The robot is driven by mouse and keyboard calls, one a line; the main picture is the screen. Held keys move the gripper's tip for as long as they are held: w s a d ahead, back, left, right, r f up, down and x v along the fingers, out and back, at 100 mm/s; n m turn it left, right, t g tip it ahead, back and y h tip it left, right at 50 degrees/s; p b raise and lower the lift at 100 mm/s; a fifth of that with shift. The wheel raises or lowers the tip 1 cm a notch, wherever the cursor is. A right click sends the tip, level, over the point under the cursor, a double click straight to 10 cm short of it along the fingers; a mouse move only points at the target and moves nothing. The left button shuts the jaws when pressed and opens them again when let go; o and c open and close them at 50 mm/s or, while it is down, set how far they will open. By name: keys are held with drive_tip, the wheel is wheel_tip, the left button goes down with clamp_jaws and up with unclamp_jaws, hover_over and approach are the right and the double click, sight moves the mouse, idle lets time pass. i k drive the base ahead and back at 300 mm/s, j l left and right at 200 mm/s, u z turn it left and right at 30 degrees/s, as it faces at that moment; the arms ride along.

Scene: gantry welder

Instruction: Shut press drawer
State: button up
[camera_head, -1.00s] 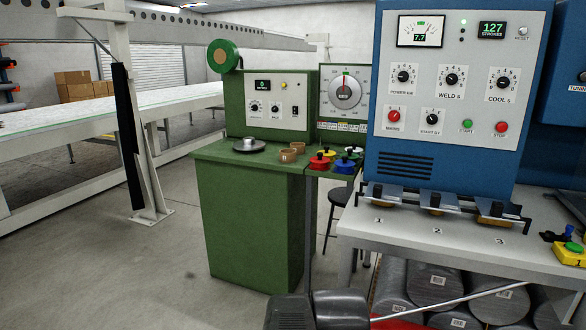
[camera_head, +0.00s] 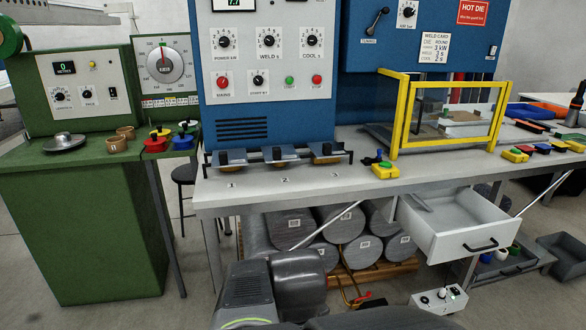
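My gripper is not in view. A dark grey part of my own arm (camera_head: 268,290) shows at the bottom middle, left of the drawer and apart from it.
A yellow-framed press guard (camera_head: 403,115) stands on the bench above the drawer. Grey rolls (camera_head: 290,228) lie under the bench, left of the drawer. A white control box with a black knob (camera_head: 438,300) is below it. A grey bin (camera_head: 560,258) stands at the right.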

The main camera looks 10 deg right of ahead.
sight(463, 222)
drive_tip(key=z, duration=1.7)
drive_tip(key=i+l+z, duration=0.25)
drive_tip(key=i, duration=0.2)
drive_tip(key=i+z, duration=0.25)
drive_tip(key=i, duration=0.15)
